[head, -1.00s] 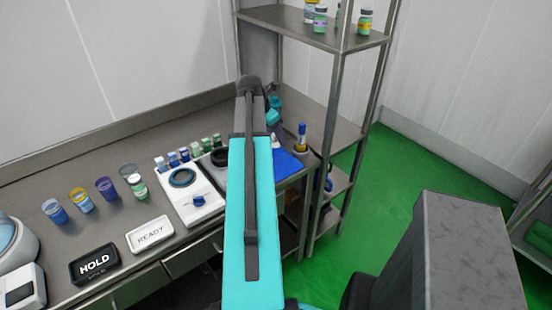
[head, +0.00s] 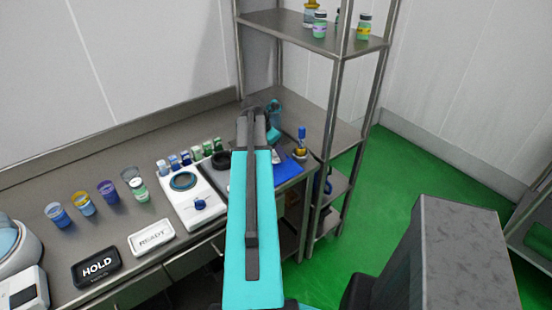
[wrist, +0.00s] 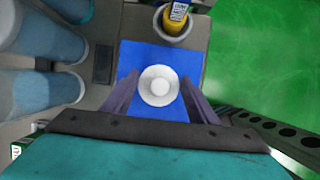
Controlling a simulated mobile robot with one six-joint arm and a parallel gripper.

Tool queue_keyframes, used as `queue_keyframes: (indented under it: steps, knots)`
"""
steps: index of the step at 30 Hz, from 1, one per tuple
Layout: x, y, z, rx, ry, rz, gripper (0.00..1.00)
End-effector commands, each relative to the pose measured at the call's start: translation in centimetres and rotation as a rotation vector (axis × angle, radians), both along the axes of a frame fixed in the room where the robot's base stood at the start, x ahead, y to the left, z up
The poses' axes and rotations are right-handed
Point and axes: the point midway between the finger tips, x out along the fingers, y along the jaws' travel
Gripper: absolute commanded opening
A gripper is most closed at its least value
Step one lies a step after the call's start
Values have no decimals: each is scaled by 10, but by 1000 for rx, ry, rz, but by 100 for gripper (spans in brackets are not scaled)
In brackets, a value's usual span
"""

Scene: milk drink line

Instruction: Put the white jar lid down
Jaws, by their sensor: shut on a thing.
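The white jar lid (wrist: 159,86) is round with a raised centre knob. It sits between the two fingers of my gripper (wrist: 160,98) in the wrist view, and the gripper is shut on it. The blue mat (wrist: 150,58) lies directly beneath the lid in that view. I cannot tell whether the lid touches the mat. In the head view, the blue mat (head: 291,169) shows at the right end of the bench, partly behind my arm. The lid and the fingertips are hidden there.
A holder with a yellow-labelled bottle (wrist: 176,17) stands beyond the mat. Large pale blue shapes (wrist: 45,85) crowd the left of the wrist view. On the bench are a white device (head: 193,205), several small jars and cups, and HOLD (head: 96,265) and READY (head: 151,237) signs.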

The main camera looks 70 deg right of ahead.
Motion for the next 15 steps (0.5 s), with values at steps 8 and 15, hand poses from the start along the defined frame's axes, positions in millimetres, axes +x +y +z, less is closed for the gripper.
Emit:
queue_keyframes:
  steps: [8,15]
  knots:
    - [-1,0,-20,2,1,-1,32]
    - [-1,0,-35,0,0,-1,32]
